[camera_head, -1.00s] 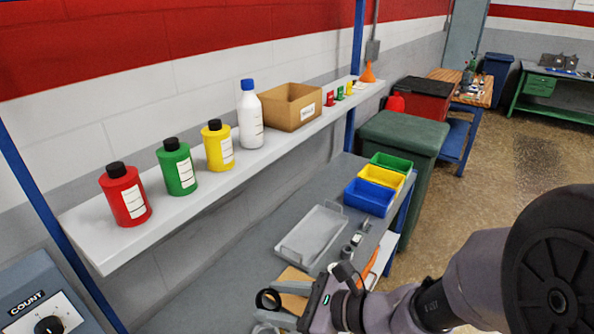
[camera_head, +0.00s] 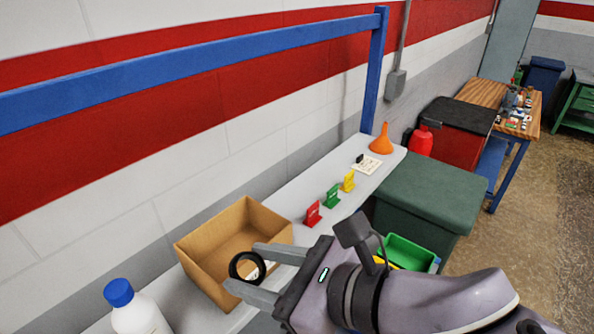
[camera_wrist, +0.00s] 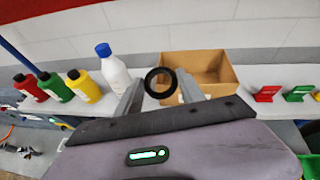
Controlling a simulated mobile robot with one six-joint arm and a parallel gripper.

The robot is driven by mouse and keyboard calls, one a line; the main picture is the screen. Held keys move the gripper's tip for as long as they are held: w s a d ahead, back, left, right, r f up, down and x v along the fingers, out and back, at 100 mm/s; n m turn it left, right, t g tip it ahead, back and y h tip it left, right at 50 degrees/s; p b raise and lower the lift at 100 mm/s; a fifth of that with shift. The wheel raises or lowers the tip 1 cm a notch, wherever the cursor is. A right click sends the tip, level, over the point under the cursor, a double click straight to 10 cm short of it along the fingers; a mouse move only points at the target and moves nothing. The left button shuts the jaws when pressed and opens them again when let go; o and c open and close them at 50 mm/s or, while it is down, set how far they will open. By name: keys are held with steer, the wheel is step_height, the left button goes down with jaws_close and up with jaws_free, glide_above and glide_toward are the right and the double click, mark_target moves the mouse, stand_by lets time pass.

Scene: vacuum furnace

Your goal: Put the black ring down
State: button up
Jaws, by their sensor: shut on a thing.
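The black ring (camera_head: 247,267) is held between the two grey fingers of my gripper (camera_head: 250,270). In the head view the ring overlaps the open cardboard box (camera_head: 204,243) on the shelf. In the wrist view the ring (camera_wrist: 160,83) sits upright between the fingertips, with the box (camera_wrist: 222,68) behind it and to the right. I cannot tell how high the ring is above the shelf. The fingers are shut on the ring. The box's inside looks empty where it shows.
A white bottle with a blue cap (camera_head: 135,308) stands left of the box. Red (camera_head: 312,213), green (camera_head: 331,196) and yellow (camera_head: 348,181) small stands, a card (camera_head: 368,165) and an orange funnel (camera_head: 382,139) line the shelf (camera_head: 288,186). A green bin (camera_head: 430,195) stands beyond.

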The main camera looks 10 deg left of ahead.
steer(key=w+f+p, duration=0.1)
steer(key=w+p, duration=0.3)
steer(key=w, duration=0.1)
steer(key=w+a+f+p, duration=0.1)
steer(key=w+f+p, duration=0.1)
steer(key=w+p, duration=0.2)
steer(key=w+a+f+p, duration=0.1)
steer(key=w+p, duration=0.3)
steer(key=w, duration=0.2)
steer(key=shift+f, duration=0.3)
steer(key=shift+f+b, duration=0.45)
steer(key=shift+f+b, duration=0.25)
steer(key=shift+b, duration=0.1)
steer(key=o, duration=1.3)
steer(key=shift+r, duration=0.1)
